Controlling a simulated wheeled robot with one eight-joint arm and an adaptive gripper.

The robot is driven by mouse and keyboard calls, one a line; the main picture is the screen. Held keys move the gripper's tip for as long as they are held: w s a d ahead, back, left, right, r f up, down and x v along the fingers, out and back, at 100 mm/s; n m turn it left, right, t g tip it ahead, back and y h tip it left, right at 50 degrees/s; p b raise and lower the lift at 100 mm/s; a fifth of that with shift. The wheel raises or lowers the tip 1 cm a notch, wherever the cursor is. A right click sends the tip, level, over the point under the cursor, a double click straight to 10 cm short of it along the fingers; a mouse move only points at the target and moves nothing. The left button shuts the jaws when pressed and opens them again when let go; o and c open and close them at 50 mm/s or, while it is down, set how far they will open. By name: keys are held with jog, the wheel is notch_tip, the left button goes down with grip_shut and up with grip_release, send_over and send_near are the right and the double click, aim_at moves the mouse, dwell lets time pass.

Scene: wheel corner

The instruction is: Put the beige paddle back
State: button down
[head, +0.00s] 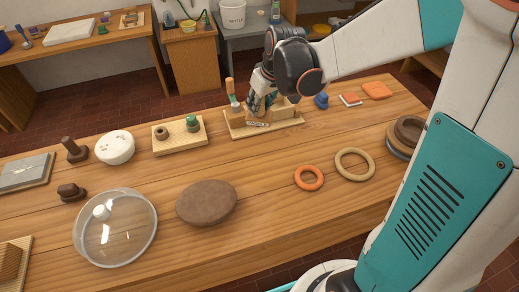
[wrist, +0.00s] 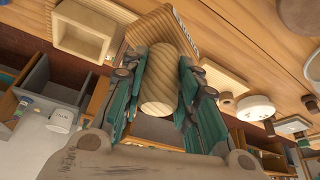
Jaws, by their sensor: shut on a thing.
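The wooden rack (head: 288,123) with a lettered label on its front stands near the far edge of the table. My gripper (head: 258,104) is at the rack, pointing down. In the wrist view my gripper (wrist: 160,88) is shut on the beige paddle (wrist: 158,92), whose rounded, wood-grained part shows between the teal fingers. The paddle's far end is hidden, so I cannot tell whether it is seated in the rack. A square-mouthed wooden block (wrist: 112,20) is beside it.
Left of the rack are a pegged board (head: 165,149) and a white round box (head: 115,147). A blue item (head: 321,100) and an orange block (head: 376,90) lie to its right. A brown disc (head: 206,202), glass lid (head: 115,228) and orange ring (head: 309,178) lie nearer.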

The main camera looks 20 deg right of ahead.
jog(key=shift+n, duration=0.5)
jog(key=r, duration=0.4)
jog(key=shift+w+r, duration=0.1)
jog(key=shift+w, duration=0.15)
notch_tip(320, 180, down, 20)
jog(key=b, duration=0.7)
jog(key=shift+r, duration=0.25)
jog(key=shift+f, duration=0.15)
jog(key=c, duration=1.2)
grip_release()
jog(key=shift+c, duration=0.2)
